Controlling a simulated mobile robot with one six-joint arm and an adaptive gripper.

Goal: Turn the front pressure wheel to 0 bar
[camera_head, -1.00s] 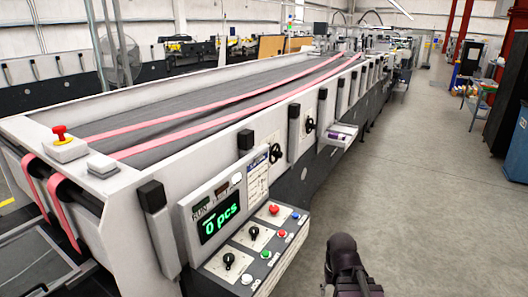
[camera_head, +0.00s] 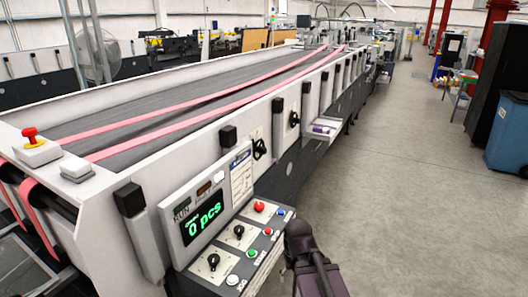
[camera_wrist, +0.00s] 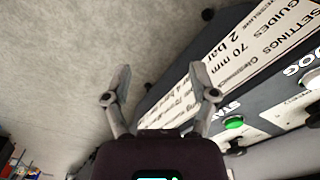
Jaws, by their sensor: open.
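Two black hand wheels sit on the machine's side, a nearer one (camera_head: 259,148) and a farther one (camera_head: 294,118). I cannot tell from the picture which is the front pressure wheel, and no pressure reading on them is legible. My gripper (camera_wrist: 160,84) is open and empty in the wrist view, over grey floor beside the control panel, apart from both wheels. A white settings card (camera_wrist: 235,65) in that view reads guides 70 mm and pressure 2 bar. In the head view my arm stands just right of the panel; the fingers are hidden.
The control panel (camera_head: 236,235), with knobs and coloured buttons, juts out beside my arm. Its display (camera_head: 204,220) reads 0 pcs. A small shelf (camera_head: 322,129) sticks out farther along. Open floor (camera_head: 420,200) lies right. A blue bin (camera_head: 508,135) stands at far right.

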